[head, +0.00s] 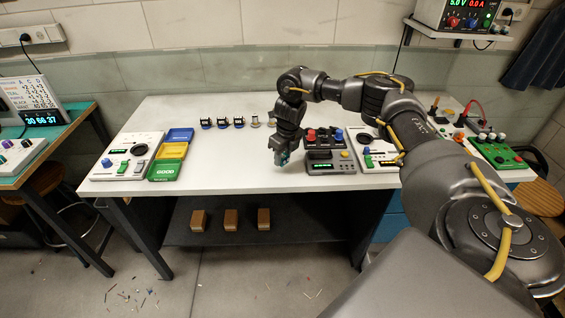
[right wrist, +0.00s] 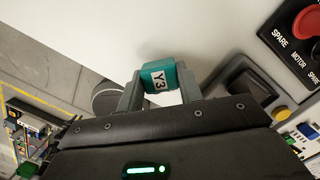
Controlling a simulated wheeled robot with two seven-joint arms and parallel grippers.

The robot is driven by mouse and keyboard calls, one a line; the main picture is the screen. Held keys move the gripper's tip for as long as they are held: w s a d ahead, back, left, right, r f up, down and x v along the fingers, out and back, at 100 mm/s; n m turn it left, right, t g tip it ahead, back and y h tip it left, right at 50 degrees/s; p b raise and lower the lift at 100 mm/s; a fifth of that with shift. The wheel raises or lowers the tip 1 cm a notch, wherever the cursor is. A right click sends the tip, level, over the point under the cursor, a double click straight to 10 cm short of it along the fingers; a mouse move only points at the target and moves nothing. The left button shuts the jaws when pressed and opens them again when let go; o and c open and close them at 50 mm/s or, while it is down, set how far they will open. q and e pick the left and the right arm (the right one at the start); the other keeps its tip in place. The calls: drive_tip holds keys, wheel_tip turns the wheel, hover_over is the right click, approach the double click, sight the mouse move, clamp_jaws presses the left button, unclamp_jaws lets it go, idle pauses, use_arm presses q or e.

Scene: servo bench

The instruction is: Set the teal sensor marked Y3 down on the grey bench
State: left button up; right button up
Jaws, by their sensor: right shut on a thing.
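In the head view my right gripper (head: 281,157) points down near the front edge of the grey bench (head: 232,160), left of a dark control box. Only a bit of teal shows there. I cannot tell whether the sensor touches the bench top. My left gripper is not in view.
A dark control box (head: 330,168) with a green display stands just right of the gripper. Blue, yellow and green trays (head: 164,170) and a white meter (head: 128,157) stand at the left. Several small motors (head: 222,123) line the back. The bench between the trays and the gripper is clear.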

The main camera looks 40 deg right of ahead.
sight(283, 163)
wheel_tip(283, 163, down, 3)
drive_tip(key=shift+w+f+p, duration=0.15)
drive_tip(key=shift+p, duration=0.2)
drive_tip(key=shift+f, duration=0.1)
drive_tip(key=shift+f, duration=0.1)
drive_tip(key=o, duration=1)
